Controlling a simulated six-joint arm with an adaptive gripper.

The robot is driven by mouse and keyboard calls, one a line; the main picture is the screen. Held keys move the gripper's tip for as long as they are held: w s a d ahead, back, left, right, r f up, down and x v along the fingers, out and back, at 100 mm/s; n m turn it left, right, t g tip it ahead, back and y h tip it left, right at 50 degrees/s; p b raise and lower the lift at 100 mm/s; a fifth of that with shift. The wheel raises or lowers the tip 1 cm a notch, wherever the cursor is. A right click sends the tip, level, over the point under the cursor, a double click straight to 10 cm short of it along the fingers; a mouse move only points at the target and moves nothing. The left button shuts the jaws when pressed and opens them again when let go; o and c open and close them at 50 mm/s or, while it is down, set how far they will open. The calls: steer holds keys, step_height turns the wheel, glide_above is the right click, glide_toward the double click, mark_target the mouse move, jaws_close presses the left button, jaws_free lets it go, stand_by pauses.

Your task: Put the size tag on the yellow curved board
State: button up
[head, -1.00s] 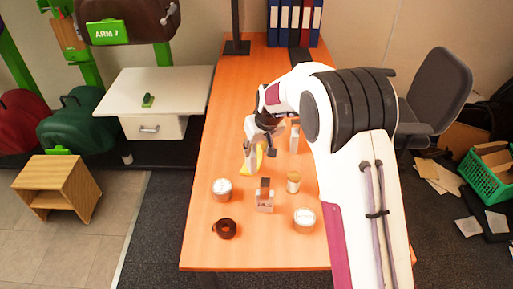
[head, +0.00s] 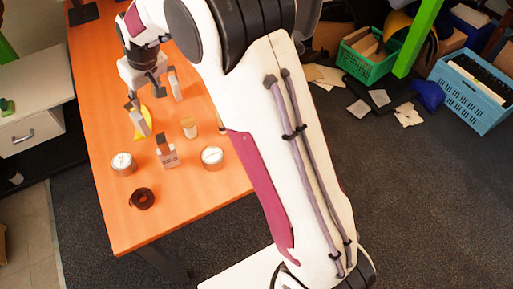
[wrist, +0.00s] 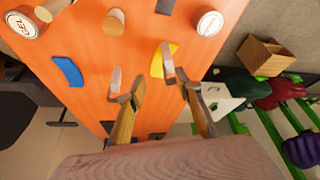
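The yellow curved board (head: 141,133) lies on the orange table, partly hidden behind one finger of my gripper. It also shows in the wrist view (wrist: 157,66), under the right-hand finger. My gripper (head: 157,101) is above the table with its fingers spread wide and nothing between them. In the wrist view my gripper (wrist: 141,69) has one finger over the yellow board and the other over bare table. A blue curved piece (wrist: 68,71) lies to the left in the wrist view. I cannot make out the size tag for certain in either view.
Crates (head: 370,58) stand on the floor at right.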

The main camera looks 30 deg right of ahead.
steer(key=s+d+r+m, duration=0.1)
steer(key=s+d+r, duration=0.3)
steer(key=s+r, duration=0.4)
steer(key=s+d+r+m, duration=0.1)
steer(key=s+d+r, duration=0.35)
steer(key=s, duration=0.65)
steer(key=s+d+m, duration=0.1)
steer(key=s+d, duration=0.1)
steer(key=s, duration=0.7)
steer(key=s+d+t+h, duration=0.1)
steer(key=s+d, duration=0.1)
steer(key=s, duration=0.8)
steer(key=shift+d+f+m+h, duration=0.25)
steer(key=shift+d+m+h, duration=0.05)
steer(key=shift+d+m, duration=0.1)
